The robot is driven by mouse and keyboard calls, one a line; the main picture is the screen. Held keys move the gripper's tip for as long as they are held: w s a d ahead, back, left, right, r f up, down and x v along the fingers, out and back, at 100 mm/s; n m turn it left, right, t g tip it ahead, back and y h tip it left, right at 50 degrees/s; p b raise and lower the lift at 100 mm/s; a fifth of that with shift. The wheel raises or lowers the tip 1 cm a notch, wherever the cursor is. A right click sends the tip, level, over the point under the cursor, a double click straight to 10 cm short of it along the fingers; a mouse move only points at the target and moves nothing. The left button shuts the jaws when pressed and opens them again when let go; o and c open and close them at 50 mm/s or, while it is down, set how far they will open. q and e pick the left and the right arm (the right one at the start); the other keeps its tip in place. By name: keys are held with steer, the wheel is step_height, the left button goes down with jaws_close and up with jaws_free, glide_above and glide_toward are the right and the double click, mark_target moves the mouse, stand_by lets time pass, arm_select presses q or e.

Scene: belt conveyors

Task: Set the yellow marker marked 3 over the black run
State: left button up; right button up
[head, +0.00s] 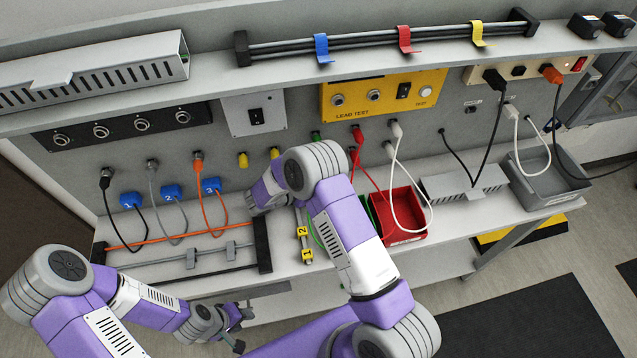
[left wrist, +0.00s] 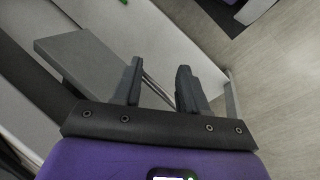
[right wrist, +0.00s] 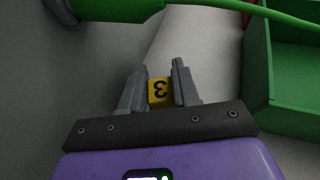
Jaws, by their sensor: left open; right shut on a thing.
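The yellow marker marked 3 (right wrist: 158,91) sits between the fingers of my right gripper (right wrist: 159,80), which is shut on it in the right wrist view. In the head view my right arm hides that marker. A low rack (head: 264,246) with black end blocks carries an orange run (head: 150,241) and grey and darker runs in front of it. A black lead (head: 139,230) with a blue tag hangs behind the rack at left. My left gripper (head: 243,331) is open and empty, in front of the bench.
Yellow markers 1 (head: 307,255) and 2 (head: 303,231) lie on the bench right of the rack. A red bin (head: 412,238) stands further right, beside a green bin (right wrist: 290,85). Blue-tagged grey and orange leads hang behind the rack.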

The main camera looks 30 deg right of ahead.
steer(key=shift+f, duration=0.25)
steer(key=o, duration=0.7)
steer(key=shift+o, duration=0.2)
steer(key=shift+r, duration=0.1)
steer(key=shift+r, duration=0.1)
